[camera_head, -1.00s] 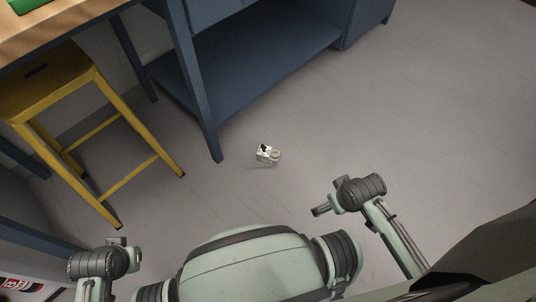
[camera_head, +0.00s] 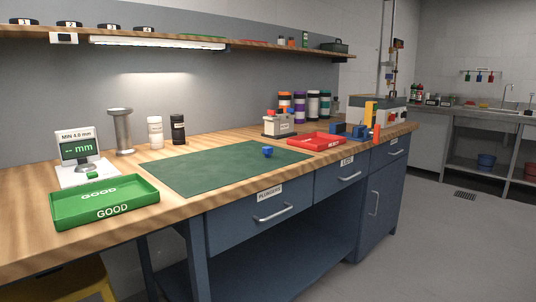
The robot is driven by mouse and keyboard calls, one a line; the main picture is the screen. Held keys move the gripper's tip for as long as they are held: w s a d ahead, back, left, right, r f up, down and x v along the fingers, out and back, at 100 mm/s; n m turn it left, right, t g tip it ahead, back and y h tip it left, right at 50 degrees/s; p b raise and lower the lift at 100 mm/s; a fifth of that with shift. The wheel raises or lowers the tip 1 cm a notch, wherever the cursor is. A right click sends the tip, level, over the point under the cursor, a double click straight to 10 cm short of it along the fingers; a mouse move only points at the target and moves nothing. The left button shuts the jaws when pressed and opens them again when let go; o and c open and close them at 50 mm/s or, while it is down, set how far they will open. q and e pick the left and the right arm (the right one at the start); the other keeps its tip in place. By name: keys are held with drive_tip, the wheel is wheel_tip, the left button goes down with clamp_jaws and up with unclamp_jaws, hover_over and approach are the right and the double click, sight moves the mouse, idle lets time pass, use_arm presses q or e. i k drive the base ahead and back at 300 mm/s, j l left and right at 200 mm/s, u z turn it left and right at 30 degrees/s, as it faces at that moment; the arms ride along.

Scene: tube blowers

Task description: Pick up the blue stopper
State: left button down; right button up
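A small blue stopper (camera_head: 267,152) rests on the dark green mat (camera_head: 215,165) on the wooden workbench, near the mat's front right edge. It looks rounded, with a short upright body; finer detail is too small to tell. Nothing touches it. Neither of my grippers shows in the current head view, so their distance from the stopper cannot be told.
A green tray marked GOOD (camera_head: 105,212) and a gauge with a display (camera_head: 77,147) stand left of the mat. A red tray (camera_head: 315,141) and a blue fixture (camera_head: 350,131) stand to the right. A stool (camera_head: 75,280) is below the bench's left part.

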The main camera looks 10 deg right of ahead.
sight(267, 150)
drive_tip(key=l+u, duration=0.15)
drive_tip(key=u, duration=0.3)
drive_tip(key=l+u, duration=0.15)
drive_tip(key=u, duration=0.3)
drive_tip(key=l+u, duration=0.15)
drive_tip(key=u, duration=0.3)
drive_tip(key=l+u, duration=0.15)
drive_tip(key=u, duration=0.3)
drive_tip(key=k+l+u, duration=0.25)
drive_tip(key=l+u, duration=0.15)
drive_tip(key=k+l+u, duration=0.85)
drive_tip(key=k+l, duration=0.3)
